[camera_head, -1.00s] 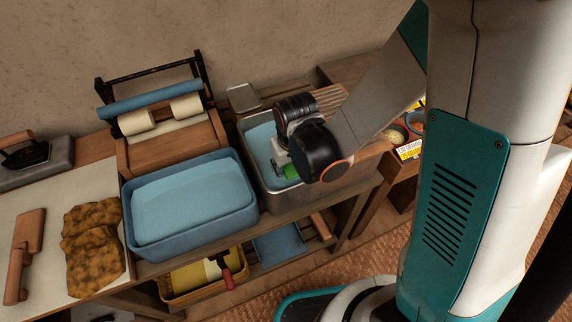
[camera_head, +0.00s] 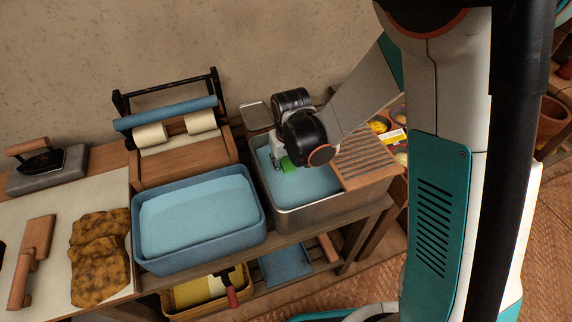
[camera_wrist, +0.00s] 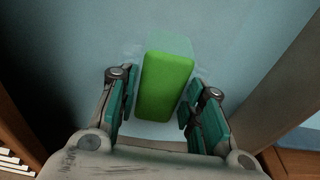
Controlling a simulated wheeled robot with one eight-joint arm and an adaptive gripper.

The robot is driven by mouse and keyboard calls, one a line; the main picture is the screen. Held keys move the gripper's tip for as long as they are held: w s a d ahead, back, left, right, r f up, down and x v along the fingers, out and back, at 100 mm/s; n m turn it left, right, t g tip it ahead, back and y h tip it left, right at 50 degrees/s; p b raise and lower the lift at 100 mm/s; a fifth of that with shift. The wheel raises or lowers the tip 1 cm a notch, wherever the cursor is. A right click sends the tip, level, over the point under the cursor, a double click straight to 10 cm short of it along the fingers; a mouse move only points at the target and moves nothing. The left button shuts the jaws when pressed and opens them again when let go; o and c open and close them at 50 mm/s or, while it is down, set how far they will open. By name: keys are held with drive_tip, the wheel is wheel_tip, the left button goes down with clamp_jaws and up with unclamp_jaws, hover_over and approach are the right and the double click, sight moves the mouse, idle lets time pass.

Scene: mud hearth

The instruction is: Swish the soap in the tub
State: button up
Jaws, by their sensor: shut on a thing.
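The metal tub (camera_head: 325,212) stands on the bench and holds pale blue water. The soap is a bright green block (camera_head: 288,162) in the left part of the tub, partly hidden by my gripper. My gripper (camera_head: 281,163) reaches down into the tub and is shut on the soap. In the wrist view the soap (camera_wrist: 165,88) sits between the two teal finger pads of my gripper (camera_wrist: 160,105). Its far end looks paler, as if under the water.
A slatted wooden washboard (camera_head: 368,160) leans over the tub's right side. A blue basin of water (camera_head: 203,248) stands close on the left. A roller wringer (camera_head: 172,125) stands behind the basin. A small metal tray (camera_head: 255,115) lies behind the tub.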

sight(291, 175)
drive_tip(key=s, duration=0.3)
drive_tip(key=s+d, duration=0.1)
drive_tip(key=s, duration=0.2)
drive_tip(key=s+d, duration=0.1)
drive_tip(key=s, duration=0.2)
drive_tip(key=shift+d, duration=0.25)
drive_tip(key=shift+w+a, duration=0.45)
drive_tip(key=shift+w, duration=1.15)
drive_tip(key=shift+w+a, duration=0.45)
drive_tip(key=shift+w, duration=1.2)
drive_tip(key=shift+w+a, duration=0.45)
drive_tip(key=shift+w, duration=1.15)
drive_tip(key=s+d, duration=0.1)
drive_tip(key=s, duration=0.5)
drive_tip(key=s+d, duration=0.1)
drive_tip(key=s, duration=0.2)
drive_tip(key=shift+s+d, duration=0.35)
drive_tip(key=shift+w+a, duration=0.45)
drive_tip(key=shift+w, duration=1.15)
drive_tip(key=shift+w+a, duration=0.45)
drive_tip(key=shift+w, duration=1.2)
drive_tip(key=shift+w+a, duration=0.45)
drive_tip(key=shift+w, duration=1.15)
drive_tip(key=shift+s+d, duration=0.2)
drive_tip(key=shift+s, duration=0.6)
drive_tip(key=shift+s+d, duration=0.25)
drive_tip(key=shift+s, duration=0.55)
drive_tip(key=shift+s+d, duration=0.2)
drive_tip(key=shift+s, duration=0.6)
